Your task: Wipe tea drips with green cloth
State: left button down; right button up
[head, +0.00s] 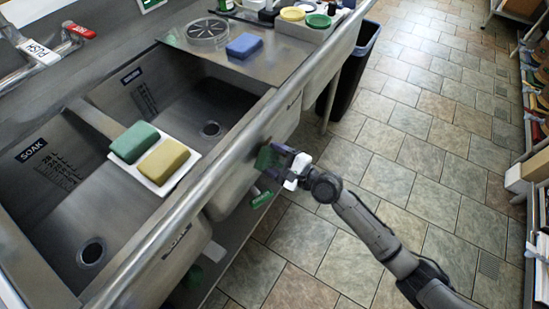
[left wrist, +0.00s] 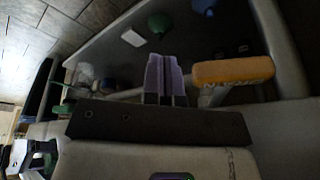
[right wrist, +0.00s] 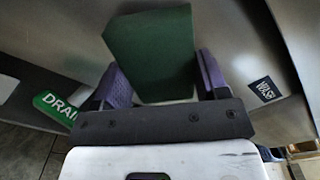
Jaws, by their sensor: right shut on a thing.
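My right gripper (head: 284,160) is in front of the sink's front face, below the front rail. It is shut on a dark green cloth (head: 267,158), which looks folded and block-like. In the right wrist view the cloth (right wrist: 152,50) fills the space between the purple fingers (right wrist: 165,85) and stands out beyond them. My left gripper (left wrist: 166,78) shows only in the left wrist view; its fingers are together with nothing visible between them. I cannot make out any tea drips.
A white tray (head: 194,158) with a green sponge (head: 134,142) and a yellow sponge (head: 163,160) bridges the sink divider. A blue sponge (head: 244,46) lies on the drainboard (head: 270,62). A black bin (head: 350,75) stands beyond. The tiled aisle (head: 400,150) is clear beside my right arm.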

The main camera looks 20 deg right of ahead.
jog(key=shift+w+a, duration=0.3)
jog(key=shift+w, duration=0.1)
dwell(0.3)
jog(key=shift+w+a, duration=0.25)
jog(key=shift+w, duration=0.1)
